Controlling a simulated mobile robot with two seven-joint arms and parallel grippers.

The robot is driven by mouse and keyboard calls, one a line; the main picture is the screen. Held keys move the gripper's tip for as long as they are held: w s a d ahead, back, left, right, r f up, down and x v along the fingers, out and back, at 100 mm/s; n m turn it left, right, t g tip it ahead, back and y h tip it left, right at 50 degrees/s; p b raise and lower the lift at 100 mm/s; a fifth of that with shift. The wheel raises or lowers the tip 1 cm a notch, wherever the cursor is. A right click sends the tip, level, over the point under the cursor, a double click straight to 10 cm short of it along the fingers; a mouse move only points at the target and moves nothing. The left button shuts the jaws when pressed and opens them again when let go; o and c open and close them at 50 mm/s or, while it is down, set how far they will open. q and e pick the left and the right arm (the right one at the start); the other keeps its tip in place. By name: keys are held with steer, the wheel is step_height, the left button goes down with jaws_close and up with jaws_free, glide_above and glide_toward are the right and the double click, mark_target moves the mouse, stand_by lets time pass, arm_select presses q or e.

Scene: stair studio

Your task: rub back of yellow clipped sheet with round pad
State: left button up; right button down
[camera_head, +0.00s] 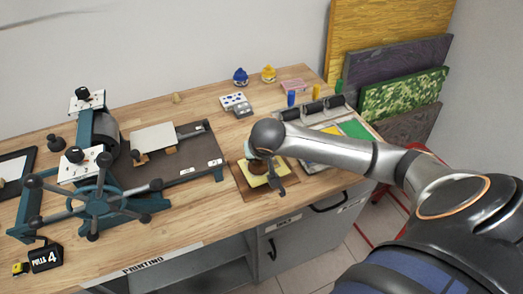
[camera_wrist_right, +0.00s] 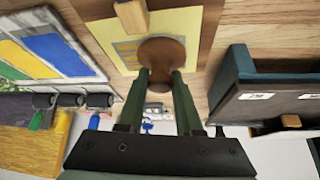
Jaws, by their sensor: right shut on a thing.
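The yellow sheet (camera_head: 254,182) lies on a brown board (camera_head: 244,192) near the front edge of the bench. It also shows in the right wrist view (camera_wrist_right: 98,32), with a wooden clip (camera_wrist_right: 131,16) on it. The round brown pad (camera_wrist_right: 161,54) is over the sheet, its face toward it; I cannot tell whether they touch. My right gripper (camera_wrist_right: 161,74) is shut on the pad, with one green finger on each side. In the head view my right gripper (camera_head: 274,174) and wrist partly hide the sheet and pad. My left gripper is not in view.
A press with a spoked wheel (camera_head: 98,199) and a dark bed (camera_head: 180,165) stands to the left. Rollers (camera_head: 312,108) and a tray of colours (camera_head: 355,128) lie to the right. A "PULLS 4" counter (camera_head: 46,257) is at front left. Bare wood lies behind the board.

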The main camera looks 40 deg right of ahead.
steer(key=shift+w+a, duration=0.15)
steer(key=shift+a, duration=0.65)
steer(key=shift+r, duration=3.5)
